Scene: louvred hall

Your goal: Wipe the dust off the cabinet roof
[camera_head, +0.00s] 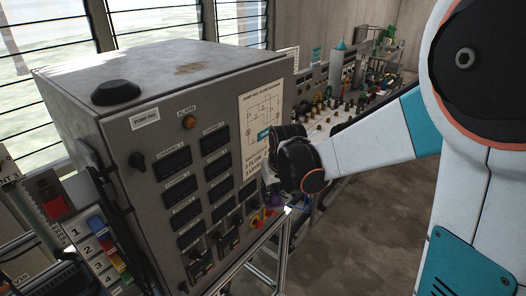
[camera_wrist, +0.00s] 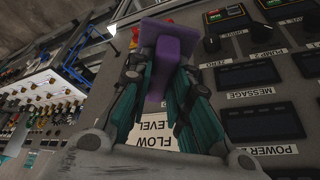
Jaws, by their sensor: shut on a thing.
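The grey cabinet (camera_head: 125,165) stands in the left half of the head view. Its flat roof (camera_head: 150,62) bears a brownish dust patch (camera_head: 190,68) near the middle and paler smudging around it. My gripper (camera_wrist: 158,85) is shut on a purple block-like tool (camera_wrist: 170,40), which has a wide head and a narrower stem between the fingers. In the head view my gripper is low beside the cabinet's front panel, below roof level, and my wrist partly hides it. The roof is out of the wrist view. I cannot tell whether the tool touches the panel.
A black dome (camera_head: 116,92) rises from the roof's near left corner. The cabinet front carries displays, knobs and an amber lamp (camera_head: 189,122). A cluttered bench (camera_head: 345,105) runs behind to the right. Louvred windows (camera_head: 155,35) stand behind the cabinet. Floor (camera_head: 365,225) is clear at lower right.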

